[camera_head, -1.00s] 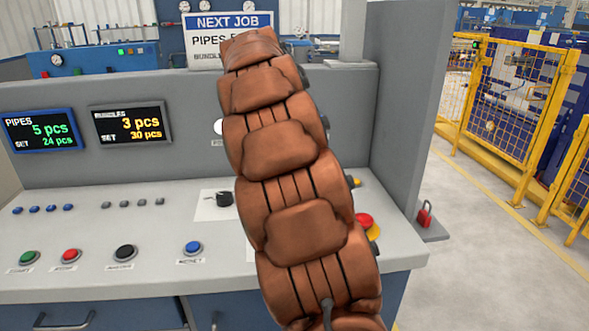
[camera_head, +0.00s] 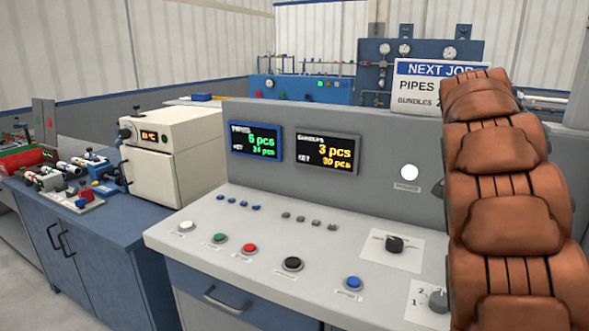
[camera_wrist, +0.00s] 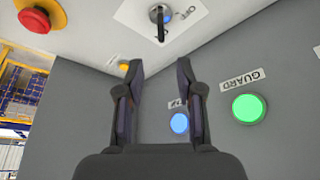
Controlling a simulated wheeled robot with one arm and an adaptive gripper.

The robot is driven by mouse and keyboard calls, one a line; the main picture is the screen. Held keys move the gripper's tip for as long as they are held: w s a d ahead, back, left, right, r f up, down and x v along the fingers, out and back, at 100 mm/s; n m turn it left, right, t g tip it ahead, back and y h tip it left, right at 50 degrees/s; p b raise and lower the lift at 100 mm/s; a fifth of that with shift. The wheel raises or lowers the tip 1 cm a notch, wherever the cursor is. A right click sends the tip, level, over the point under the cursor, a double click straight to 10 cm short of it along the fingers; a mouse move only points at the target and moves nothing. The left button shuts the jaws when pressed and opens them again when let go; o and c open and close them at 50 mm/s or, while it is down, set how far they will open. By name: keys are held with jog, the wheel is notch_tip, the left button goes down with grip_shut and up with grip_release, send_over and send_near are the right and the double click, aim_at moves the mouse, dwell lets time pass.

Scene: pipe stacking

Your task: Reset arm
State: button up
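My gripper (camera_wrist: 160,68) shows in the wrist view with its two dark fingers apart and nothing between them. It is in front of the grey control console, near a lit blue button (camera_wrist: 180,123) partly beside the right finger. A lit green button (camera_wrist: 250,108) labelled GUARD is to the right. A black rotary switch (camera_wrist: 158,14) on a white plate is above the fingers, and a red mushroom button (camera_wrist: 34,20) is at upper left. In the head view my brown-covered arm reaches up along the right side; the gripper is hidden there.
The control console (camera_head: 330,210) carries several push buttons and two displays, pipes (camera_head: 254,141) and bundles (camera_head: 328,151). A white oven-like box (camera_head: 170,155) and pipe fixtures (camera_head: 75,175) stand on a blue cabinet at left. A NEXT JOB sign (camera_head: 438,82) stands behind the console.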

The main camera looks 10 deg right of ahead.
jog(key=s+a+f+n+g+y+p, duration=0.15)
jog(key=s+a+n+p, duration=0.4)
jog(key=s+a, duration=0.55)
jog(key=s+a+f+n+y+p, duration=0.2)
jog(key=s+a+n+p, duration=0.35)
jog(key=a, duration=0.95)
jog(key=s+a+f+n, duration=0.1)
jog(key=s+a+n, duration=0.1)
jog(key=s, duration=0.4)
jog(key=s+a+f+n+y, duration=0.1)
jog(key=s+a+f+n, duration=0.1)
jog(key=s, duration=0.4)
jog(key=a+n+g, duration=0.1)
jog(key=a, duration=0.1)
jog(key=shift+s+a+f+n+p, duration=0.25)
jog(key=shift+s+a+n+p, duration=0.05)
jog(key=shift+s+p, duration=0.1)
